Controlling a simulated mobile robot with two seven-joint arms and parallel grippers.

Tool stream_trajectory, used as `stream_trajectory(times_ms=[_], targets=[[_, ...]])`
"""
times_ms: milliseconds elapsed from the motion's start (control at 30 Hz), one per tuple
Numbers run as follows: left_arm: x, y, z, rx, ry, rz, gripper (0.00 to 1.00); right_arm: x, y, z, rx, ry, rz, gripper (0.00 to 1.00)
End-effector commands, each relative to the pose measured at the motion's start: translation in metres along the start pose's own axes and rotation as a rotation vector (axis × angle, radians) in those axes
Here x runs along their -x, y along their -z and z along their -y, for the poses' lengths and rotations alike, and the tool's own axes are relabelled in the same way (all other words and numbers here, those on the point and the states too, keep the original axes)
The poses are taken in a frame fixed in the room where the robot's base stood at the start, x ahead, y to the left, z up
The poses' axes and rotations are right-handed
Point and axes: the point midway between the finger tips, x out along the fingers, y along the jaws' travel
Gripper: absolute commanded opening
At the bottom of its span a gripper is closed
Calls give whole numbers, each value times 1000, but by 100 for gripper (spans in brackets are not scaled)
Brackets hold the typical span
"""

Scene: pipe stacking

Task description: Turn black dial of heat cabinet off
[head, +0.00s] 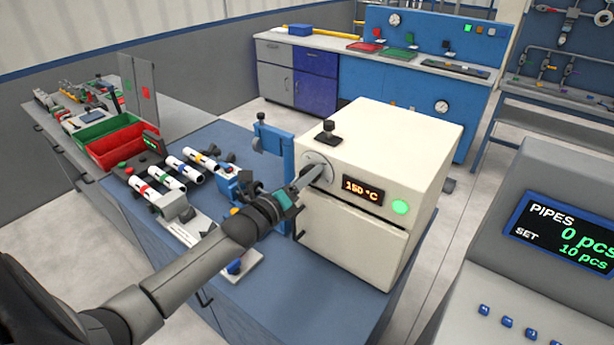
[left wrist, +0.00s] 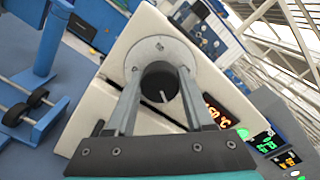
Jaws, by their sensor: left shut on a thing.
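The heat cabinet (head: 395,140) is a cream box on the blue bench. Its front display (head: 362,190) reads 150 °C in orange, and a round green light (head: 400,207) is lit beside it. My left gripper (head: 316,177) reaches the round grey dial plate (head: 319,163) at the front's upper left. In the left wrist view, the black dial (left wrist: 158,80) sits between the two fingers of my left gripper (left wrist: 160,75), which are shut on it. A short white mark shows on the dial's face. In the head view the fingers hide the dial. My right gripper is not in view.
A black knob (head: 328,131) stands on the cabinet's top. A blue fixture (head: 273,142) and several white pipes with coloured bands are left of the cabinet. A red bin (head: 115,146) lies farther left. A grey console (head: 540,220) reading 0 pcs stands at right.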

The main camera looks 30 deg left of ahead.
Motion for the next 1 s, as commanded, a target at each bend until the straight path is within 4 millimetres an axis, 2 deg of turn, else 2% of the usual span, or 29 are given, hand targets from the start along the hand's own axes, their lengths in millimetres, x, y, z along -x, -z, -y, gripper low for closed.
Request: stream_trajectory(times_ms=[33, 333, 667, 1000], targets=[[0, 0, 0, 0, 0, 0, 32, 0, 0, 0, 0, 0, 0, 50], [0, 0, 0, 0, 0, 0, 0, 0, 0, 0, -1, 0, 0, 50], [0, 0, 0, 46, 0, 0, 0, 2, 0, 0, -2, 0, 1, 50], [0, -1, 0, 281, -1, 0, 0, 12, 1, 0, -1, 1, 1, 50]])
